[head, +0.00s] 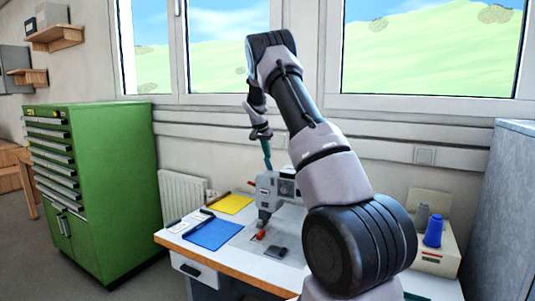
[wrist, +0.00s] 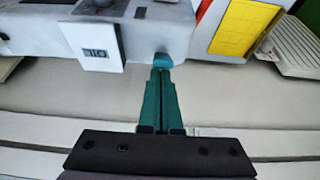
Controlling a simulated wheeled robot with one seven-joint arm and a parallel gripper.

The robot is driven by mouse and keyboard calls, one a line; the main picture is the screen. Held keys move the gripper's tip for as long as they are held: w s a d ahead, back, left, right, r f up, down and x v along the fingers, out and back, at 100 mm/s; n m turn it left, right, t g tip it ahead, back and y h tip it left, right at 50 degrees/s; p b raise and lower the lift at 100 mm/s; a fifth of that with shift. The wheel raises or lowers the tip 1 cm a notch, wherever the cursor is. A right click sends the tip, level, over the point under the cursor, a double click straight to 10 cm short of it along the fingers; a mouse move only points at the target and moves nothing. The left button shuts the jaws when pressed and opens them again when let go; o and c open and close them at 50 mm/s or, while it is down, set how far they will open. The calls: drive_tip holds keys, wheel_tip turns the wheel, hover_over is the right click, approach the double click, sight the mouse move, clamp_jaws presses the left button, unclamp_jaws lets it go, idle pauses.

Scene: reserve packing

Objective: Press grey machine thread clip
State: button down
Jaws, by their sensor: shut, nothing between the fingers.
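The grey machine (head: 268,188) stands on the worktable against the wall. In the wrist view its grey body (wrist: 40,35) fills the upper left, with a white box and dark display on it. A small teal piece (wrist: 163,60) shows at the machine's edge, right at my fingertips; it looks like the thread clip, but I cannot be sure. My gripper (wrist: 160,72) has its two dark green fingers together, with nothing between them. In the head view my gripper (head: 267,155) points down at the machine's top from behind. Whether the fingertips touch the teal piece I cannot tell.
A blue sheet (head: 212,234) and a yellow sheet (head: 233,203) lie left of the machine. A red piece (head: 260,235) lies near its foot. A blue spool (head: 433,231) stands at the right. A green cabinet (head: 120,190) is at the left; the wall is close behind.

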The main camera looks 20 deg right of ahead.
sight(267, 164)
drive_tip(key=shift+s+a+f+t+h, duration=0.4)
drive_tip(key=shift+a+t+h, duration=0.1)
drive_tip(key=shift+a+h, duration=0.15)
drive_tip(key=shift+s+a+f+t+h, duration=0.35)
drive_tip(key=shift+a+t+h, duration=0.15)
drive_tip(key=shift+h, duration=0.15)
drive_tip(key=f, duration=0.1)
drive_tip(key=s+a+f, duration=0.1)
drive_tip(key=shift+s+a+f, duration=0.2)
drive_tip(key=shift+s+f, duration=0.05)
drive_tip(key=shift+f, duration=0.05)
drive_tip(key=shift+w, duration=0.1)
drive_tip(key=shift+w+d+r, duration=0.2)
drive_tip(key=shift+w+d, duration=0.2)
drive_tip(key=shift+d, duration=0.15)
